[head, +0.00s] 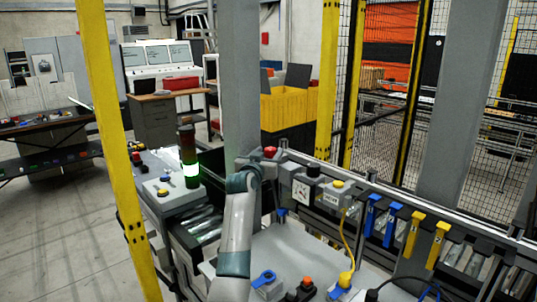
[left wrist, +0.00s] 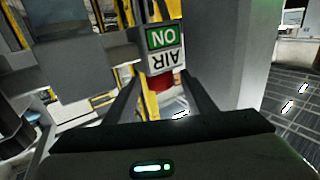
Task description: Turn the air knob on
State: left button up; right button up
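The air knob (left wrist: 160,83) is red and sits beside a green and white label (left wrist: 163,48) reading "AIR" and "ON", upside down in the left wrist view. In the head view a red knob (head: 270,152) shows at the grey post, just past the end of my left arm. My left gripper (left wrist: 161,92) has its two dark fingers apart, with the red knob between their tips and a gap on each side. Whether the fingers touch it is hard to tell. In the head view the gripper (head: 262,160) is small and partly hidden by my wrist. My right gripper is not in view.
A grey post (head: 240,75) stands right behind my left gripper. Grey control boxes (head: 305,188) and blue and yellow handles (head: 392,230) line the rail to the right. A signal light (head: 190,165) glows green at left. A yellow post (head: 105,110) stands further left.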

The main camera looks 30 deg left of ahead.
pick_arm(q)
jog(key=shift+s, duration=0.1)
jog(key=shift+s+d+f+b, duration=0.1)
jog(key=shift+s+b, duration=0.2)
jog(key=shift+s, duration=0.2)
jog(key=s+d+b, duration=0.3)
jog(key=s+b, duration=0.2)
jog(key=s, duration=1.1)
